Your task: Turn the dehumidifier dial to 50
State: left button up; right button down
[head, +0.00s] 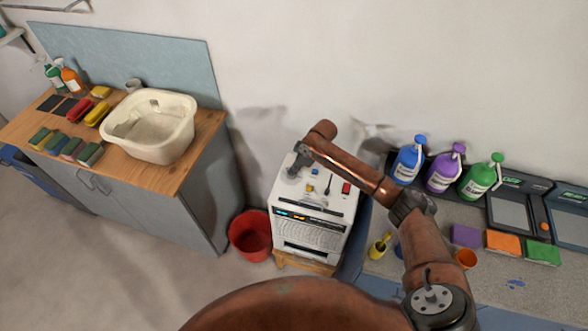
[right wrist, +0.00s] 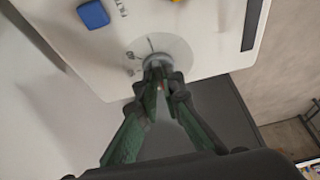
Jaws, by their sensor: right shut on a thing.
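The white dehumidifier (head: 311,222) stands in the middle of the head view, with controls on its top and a lit display on its front. The dial (right wrist: 157,50) shows in the right wrist view as a pale round disc with markings near the edge of the top panel. My right gripper (right wrist: 158,75) is shut on the dial's knob, whose shape is mostly hidden between the fingers. The marking that the dial points to is too blurred to read. In the head view my right gripper (head: 294,172) is at the top's far left corner. My left gripper is not in view.
A blue button (right wrist: 93,14) lies near the dial. A red bucket (head: 250,236) stands left of the dehumidifier. A wooden counter with a cream basin (head: 150,125) is further left. A bench on the right holds bottles (head: 408,160), sponges and scales.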

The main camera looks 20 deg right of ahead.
jog(key=shift+r+p, duration=0.15)
jog(key=shift+p, duration=0.25)
jog(key=m+h+p, duration=0.1)
jog(key=m+p, duration=0.2)
jog(key=p, duration=0.1)
jog(key=m+t+p, duration=0.1)
jog(key=m+p, duration=0.1)
jog(key=p, duration=0.2)
jog(key=m+h+p, duration=0.1)
jog(key=m+p, duration=0.2)
jog(key=p, duration=0.1)
jog(key=shift+s+a+m+t+h, duration=0.25)
jog(key=shift+a+m+t+h, duration=0.05)
jog(key=shift+a, duration=0.1)
jog(key=shift+a+m+h+p, duration=0.1)
jog(key=shift+m+h+p, duration=0.3)
jog(key=shift+m+p, duration=0.5)
jog(key=m+h, duration=0.1)
jog(key=m, duration=0.1)
jog(key=shift+a+m+p, duration=0.1)
jog(key=shift+m+p, duration=0.3)
jog(key=shift+f+m+h, duration=0.2)
jog(key=shift+m+h, duration=0.1)
jog(key=shift+m, duration=0.5)
jog(key=shift+w+a+m+h, duration=0.15)
jog(key=shift+m+h, duration=0.45)
jog(key=shift+m, duration=0.8)
jog(key=c, duration=2.1)
grip_release()
